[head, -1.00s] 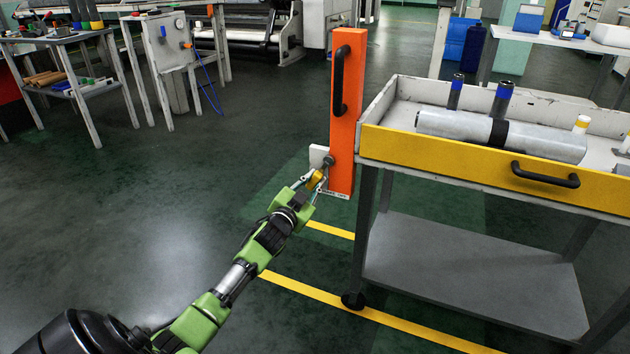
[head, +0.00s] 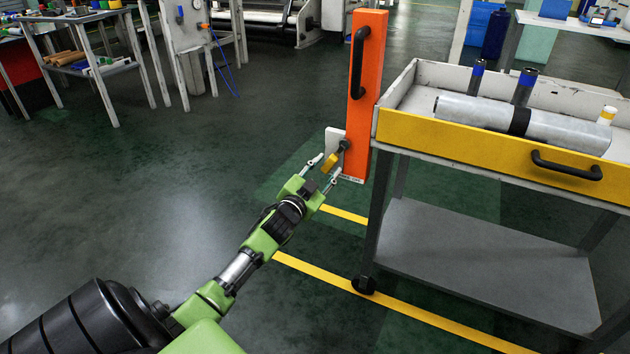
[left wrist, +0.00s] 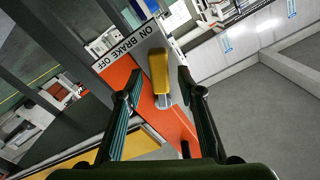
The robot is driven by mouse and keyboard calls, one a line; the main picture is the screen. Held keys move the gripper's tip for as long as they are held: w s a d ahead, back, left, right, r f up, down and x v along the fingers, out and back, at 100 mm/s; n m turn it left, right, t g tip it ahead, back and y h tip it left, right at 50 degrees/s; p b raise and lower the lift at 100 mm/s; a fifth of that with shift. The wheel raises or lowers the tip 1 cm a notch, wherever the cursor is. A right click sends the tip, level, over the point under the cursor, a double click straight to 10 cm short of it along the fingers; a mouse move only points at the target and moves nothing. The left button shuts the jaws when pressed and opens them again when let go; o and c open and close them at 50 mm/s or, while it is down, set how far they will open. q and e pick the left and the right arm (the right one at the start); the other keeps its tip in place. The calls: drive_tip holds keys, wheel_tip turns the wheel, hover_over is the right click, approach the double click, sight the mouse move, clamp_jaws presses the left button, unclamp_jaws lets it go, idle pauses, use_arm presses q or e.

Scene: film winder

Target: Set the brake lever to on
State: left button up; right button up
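The brake lever has a yellow grip (head: 329,163) and sits at the lower end of an upright orange panel (head: 366,110). In the left wrist view, the yellow grip (left wrist: 159,72) stands out from a metal pivot. A white label (left wrist: 128,47) reads ON BRAKE OFF, and the grip's tip leans toward its ON end. My left gripper (head: 324,170) is open, its fingers on either side of the grip with gaps in the left wrist view (left wrist: 160,78). My right gripper is out of view.
A cart with a yellow front (head: 480,143) stands right of the orange panel, holding a wrapped roll (head: 480,113). Black handles project from the panel (head: 358,65) and cart (head: 566,166). A grey shelf (head: 470,260) lies below.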

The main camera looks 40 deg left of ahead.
use_arm(q)
drive_tip(key=v, duration=0.9)
drive_tip(key=shift+s, duration=0.25)
